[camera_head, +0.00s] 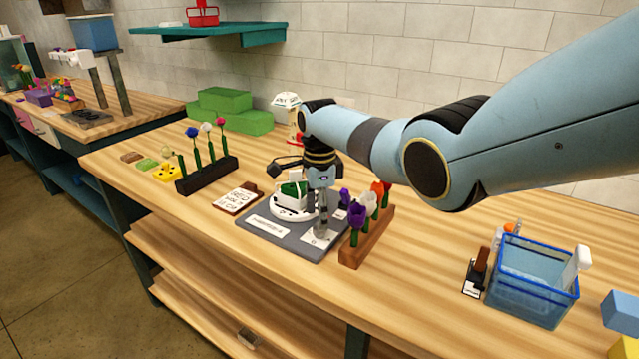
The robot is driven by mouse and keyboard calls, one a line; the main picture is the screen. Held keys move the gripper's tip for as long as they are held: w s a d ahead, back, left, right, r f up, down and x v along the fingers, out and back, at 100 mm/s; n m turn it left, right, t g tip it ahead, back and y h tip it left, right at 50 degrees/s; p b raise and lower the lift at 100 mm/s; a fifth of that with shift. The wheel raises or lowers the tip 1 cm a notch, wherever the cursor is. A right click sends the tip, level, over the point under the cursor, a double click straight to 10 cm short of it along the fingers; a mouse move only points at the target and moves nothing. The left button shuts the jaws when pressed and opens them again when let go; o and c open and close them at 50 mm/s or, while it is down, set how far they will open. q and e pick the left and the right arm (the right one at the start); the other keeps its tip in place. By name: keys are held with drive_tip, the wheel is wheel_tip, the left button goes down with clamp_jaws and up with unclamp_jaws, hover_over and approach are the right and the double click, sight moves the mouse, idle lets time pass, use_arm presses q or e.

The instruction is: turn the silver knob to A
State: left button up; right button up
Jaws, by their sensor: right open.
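My right gripper (322,205) comes in from the right and points down over the front right part of a dark grey board (262,238). It is open. Its fingers are directly above a white label plate (332,236) on the board. The silver knob is hard to tell apart from the grey fingers here, and I cannot read its setting or the letters. Also on the board are a white round stand with a green block in a white holder (291,203) and a long label (267,226). My left gripper is not in view.
A wooden rack of purple, white and red flowers (366,238) stands close right of the gripper. A dark flower rack (206,175) and a clipboard (238,198) are to the left. Green foam blocks (230,110) lie behind.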

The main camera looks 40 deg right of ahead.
wheel_tip(320, 180, up, 9)
drive_tip(key=shift+f, duration=0.2)
idle(0.5)
